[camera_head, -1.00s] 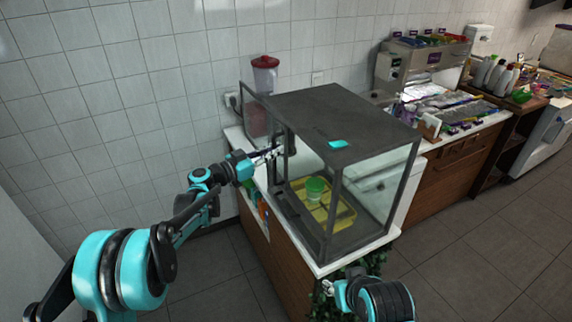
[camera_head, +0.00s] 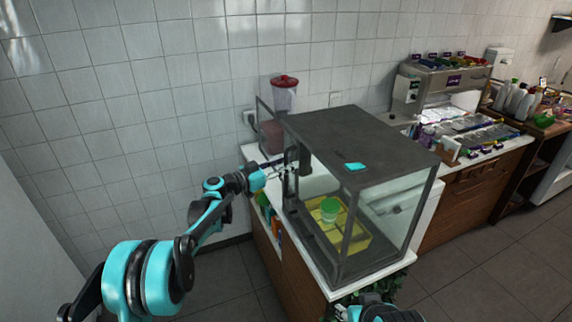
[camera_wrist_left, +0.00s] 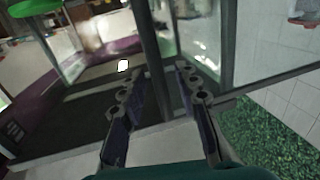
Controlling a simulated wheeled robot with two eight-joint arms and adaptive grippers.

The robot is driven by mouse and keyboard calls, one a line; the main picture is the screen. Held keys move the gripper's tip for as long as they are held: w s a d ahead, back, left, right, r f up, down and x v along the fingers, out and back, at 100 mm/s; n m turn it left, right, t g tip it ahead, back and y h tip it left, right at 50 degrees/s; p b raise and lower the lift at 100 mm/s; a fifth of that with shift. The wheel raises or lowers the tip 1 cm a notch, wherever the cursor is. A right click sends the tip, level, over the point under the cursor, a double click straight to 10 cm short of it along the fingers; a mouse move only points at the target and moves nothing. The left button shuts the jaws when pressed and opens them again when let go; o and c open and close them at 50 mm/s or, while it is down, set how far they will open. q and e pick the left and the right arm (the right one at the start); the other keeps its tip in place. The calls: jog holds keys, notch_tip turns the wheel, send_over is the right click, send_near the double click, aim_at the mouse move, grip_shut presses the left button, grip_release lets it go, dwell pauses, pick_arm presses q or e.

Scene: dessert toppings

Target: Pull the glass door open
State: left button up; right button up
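The glass case (camera_head: 372,146) has a dark frame and stands on a white counter. A framed glass door (camera_head: 267,116) stands out from its back left side, so it looks partly open. My left gripper (camera_head: 284,171) is at the case's left side, close to a dark upright. In the left wrist view its two fingers (camera_wrist_left: 160,80) are apart, with a dark upright post (camera_wrist_left: 154,55) between or just beyond the tips; contact cannot be told. My right gripper (camera_head: 343,312) is low at the bottom edge, mostly cut off, and its fingers are unclear.
A green cup (camera_head: 329,207) and a yellow tray (camera_head: 366,240) are inside the case. A red-lidded blender (camera_head: 284,92) stands behind the door by the tiled wall. A toppings counter (camera_head: 470,137) is at the right. The floor in front is clear.

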pick_arm(q)
jog(key=v, duration=1.2)
jog(key=shift+s, duration=0.1)
jog(key=s+f+n+g+y+b, duration=0.25)
jog(key=s+n+y, duration=0.35)
jog(key=s, duration=1.1)
jog(key=s+a+f+n+y, duration=0.3)
jog(key=s+a+f+y, duration=0.1)
jog(key=s, duration=0.6)
jog(key=s+a+f+n+y, duration=0.2)
jog(key=s+a+f+y, duration=0.3)
jog(key=s, duration=0.5)
jog(key=a+f, duration=0.2)
jog(key=a, duration=0.1)
jog(key=shift+s+a+f+n, duration=0.15)
jog(key=shift+a+f+n, duration=0.05)
jog(key=shift+a+n, duration=0.2)
